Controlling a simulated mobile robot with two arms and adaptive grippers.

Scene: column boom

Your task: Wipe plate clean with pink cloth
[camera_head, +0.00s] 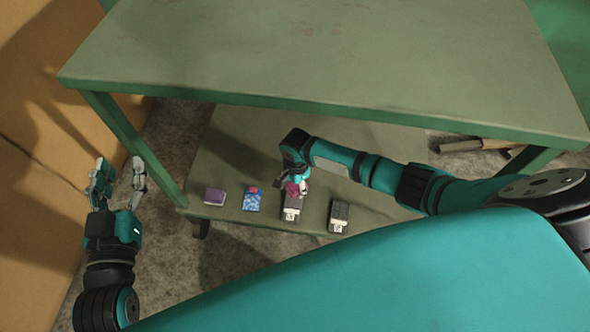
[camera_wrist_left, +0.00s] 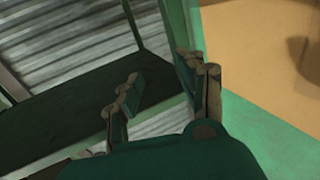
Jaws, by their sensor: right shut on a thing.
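My right gripper (camera_head: 298,176) is shut on the pink cloth (camera_head: 293,188), a small crumpled magenta piece, low over the lower shelf. The cloth is at the far end of a dark block with a pale plate-like label (camera_head: 291,214); I cannot tell whether they touch. A similar dark block with a pale label (camera_head: 339,216) stands to its right. No dish-like plate shows. My left gripper (camera_head: 118,172) is open and empty, left of the table and away from these things. Its open fingers also show in the left wrist view (camera_wrist_left: 165,92).
The green table's top (camera_head: 330,60) overhangs the lower shelf (camera_head: 240,160). A purple box (camera_head: 215,196) and a blue patterned box (camera_head: 252,201) with a pink patch sit on the shelf's front edge. A table leg (camera_head: 132,145) stands right of my left gripper. An orange-tan wall (camera_head: 35,200) is at left.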

